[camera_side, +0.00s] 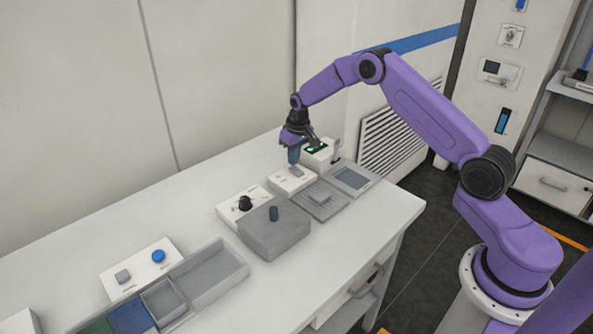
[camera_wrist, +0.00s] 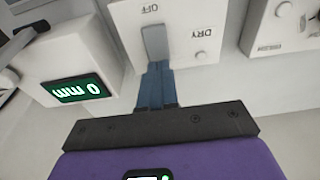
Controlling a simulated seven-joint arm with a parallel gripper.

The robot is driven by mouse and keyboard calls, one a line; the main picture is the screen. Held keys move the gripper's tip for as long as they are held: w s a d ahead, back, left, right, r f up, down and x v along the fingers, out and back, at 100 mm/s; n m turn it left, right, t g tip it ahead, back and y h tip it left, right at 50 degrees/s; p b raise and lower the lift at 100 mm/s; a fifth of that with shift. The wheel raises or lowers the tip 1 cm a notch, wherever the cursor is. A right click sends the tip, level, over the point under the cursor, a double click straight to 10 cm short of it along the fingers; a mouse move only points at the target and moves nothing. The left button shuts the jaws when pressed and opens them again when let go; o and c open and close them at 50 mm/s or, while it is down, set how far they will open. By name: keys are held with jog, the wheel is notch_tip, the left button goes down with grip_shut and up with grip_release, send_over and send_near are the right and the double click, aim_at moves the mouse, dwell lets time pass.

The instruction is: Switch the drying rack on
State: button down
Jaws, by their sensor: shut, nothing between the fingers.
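The switch panel is a white box (camera_side: 279,184) on the bench, under my gripper in the side view. In the wrist view the panel (camera_wrist: 195,20) shows upside-down labels "OFF" and "DRY" and a grey lever (camera_wrist: 155,42). My gripper (camera_side: 293,163) points down over the panel, its blue fingers shut together and empty. In the wrist view the fingertips (camera_wrist: 158,66) are right at the near end of the lever; I cannot tell whether they touch it. A grey ribbed plate (camera_side: 327,210), possibly the drying rack, lies beside the panel with a small grey block on it.
A white device with a green display (camera_wrist: 78,89) reading "0 mm" stands close beside the fingers. A white box with a black knob (camera_side: 244,203) and a grey box with a dark peg (camera_side: 272,235) stand nearby. A grey-screened pad (camera_side: 352,178) lies to the right.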

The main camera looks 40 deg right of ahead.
aim_at(293, 168)
jog(key=shift+f, duration=0.85)
dwell(0.5)
jog(key=shift+r, duration=3.55)
